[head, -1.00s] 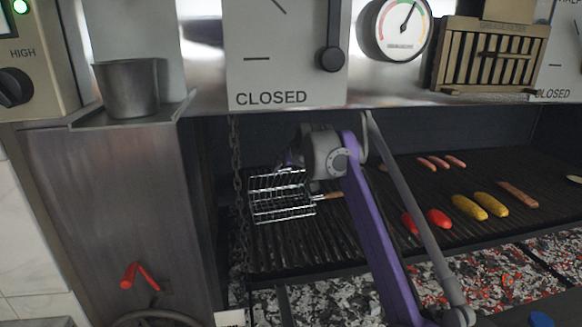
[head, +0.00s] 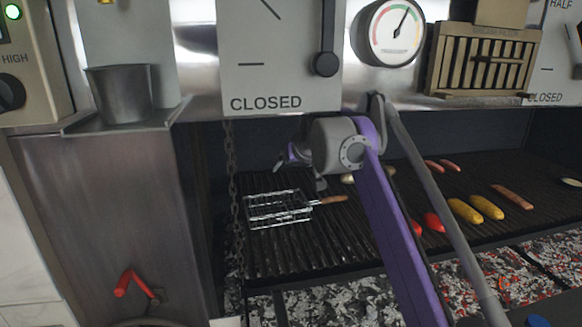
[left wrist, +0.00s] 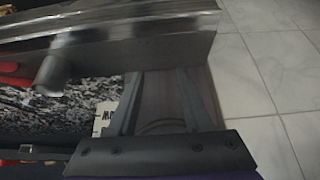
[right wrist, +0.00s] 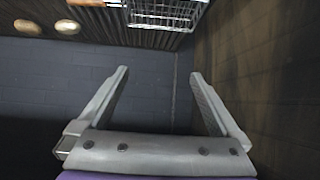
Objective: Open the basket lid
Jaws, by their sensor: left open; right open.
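The wire grill basket (head: 278,209) lies on the left part of the grill grate, its wooden handle (head: 333,199) pointing right. Its wire top looks low and nearly flat; whether the lid is fully closed I cannot tell. The basket (right wrist: 168,12) also shows at the top edge of the right wrist view, beyond the fingertips. My right gripper (right wrist: 160,75) is open and empty, apart from the basket. In the head view it is above and behind the basket, mostly hidden by its own wrist. My left gripper (left wrist: 162,75) is open, seen only in its wrist view, away from the basket.
A chain (head: 233,190) hangs left of the basket. Red and yellow food (head: 465,210) lies on the grate to the right. Embers (head: 345,301) glow below. A metal cup (head: 120,95) stands on the left ledge. The hood panel (head: 280,60) overhangs the grate.

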